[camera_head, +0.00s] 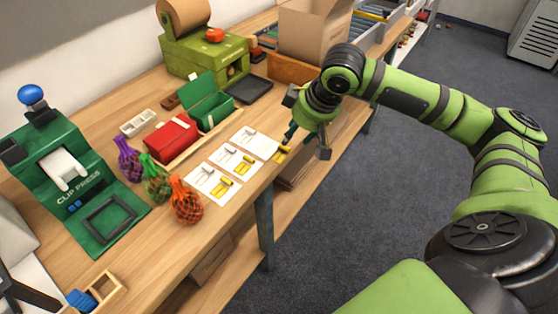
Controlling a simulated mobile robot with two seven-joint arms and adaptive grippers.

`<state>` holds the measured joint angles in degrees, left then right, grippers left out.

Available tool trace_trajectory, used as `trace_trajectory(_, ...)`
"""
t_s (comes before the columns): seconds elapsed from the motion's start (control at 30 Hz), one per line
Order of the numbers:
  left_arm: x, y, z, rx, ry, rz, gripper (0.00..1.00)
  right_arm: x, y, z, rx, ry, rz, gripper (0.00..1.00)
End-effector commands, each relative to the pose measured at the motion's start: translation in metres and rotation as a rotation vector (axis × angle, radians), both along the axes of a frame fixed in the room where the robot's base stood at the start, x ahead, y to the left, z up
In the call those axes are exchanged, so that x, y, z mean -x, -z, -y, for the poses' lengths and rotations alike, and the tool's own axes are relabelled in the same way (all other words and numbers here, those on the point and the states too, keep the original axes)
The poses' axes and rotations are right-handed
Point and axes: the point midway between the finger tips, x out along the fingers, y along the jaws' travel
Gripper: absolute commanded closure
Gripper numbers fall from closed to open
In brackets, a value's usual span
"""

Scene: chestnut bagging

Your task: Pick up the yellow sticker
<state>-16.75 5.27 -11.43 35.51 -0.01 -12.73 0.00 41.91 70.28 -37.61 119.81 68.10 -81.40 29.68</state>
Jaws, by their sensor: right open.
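More yellow stickers lie on the middle card (244,167) and the left card (223,187). My right gripper (308,140) is open and empty, pointing down just right of the right-hand card's yellow sticker. One finger is close to that sticker; contact cannot be told. My left gripper is not in view.
Purple, green and orange net bags (186,202) stand left of the cards. Behind are a red box (170,140), a green box (207,107) and a green machine (205,55). A green clip press (75,185) stands at left. A cardboard box (310,30) is at the back.

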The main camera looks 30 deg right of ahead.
Motion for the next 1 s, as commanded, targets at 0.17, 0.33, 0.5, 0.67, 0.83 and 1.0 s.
trace_trajectory(0.17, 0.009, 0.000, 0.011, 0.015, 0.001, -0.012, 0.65, -0.007, 0.016, -0.003, -0.002, 0.000, -0.004, 0.54)
trace_trajectory(0.33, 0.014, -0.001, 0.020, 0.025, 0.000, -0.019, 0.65, -0.016, 0.039, -0.007, -0.004, 0.000, -0.004, 0.54)
trace_trajectory(0.5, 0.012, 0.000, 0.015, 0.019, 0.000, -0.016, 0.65, -0.025, 0.057, -0.009, -0.002, 0.001, -0.001, 0.54)
trace_trajectory(0.67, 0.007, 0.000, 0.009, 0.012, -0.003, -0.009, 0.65, -0.027, 0.061, -0.009, -0.001, 0.001, 0.000, 0.54)
trace_trajectory(0.83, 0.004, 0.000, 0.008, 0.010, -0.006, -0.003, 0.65, -0.026, 0.061, -0.009, -0.001, 0.001, 0.000, 0.66)
trace_trajectory(1.0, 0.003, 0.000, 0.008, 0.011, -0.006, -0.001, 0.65, -0.026, 0.061, -0.009, -0.002, 0.001, 0.001, 0.88)
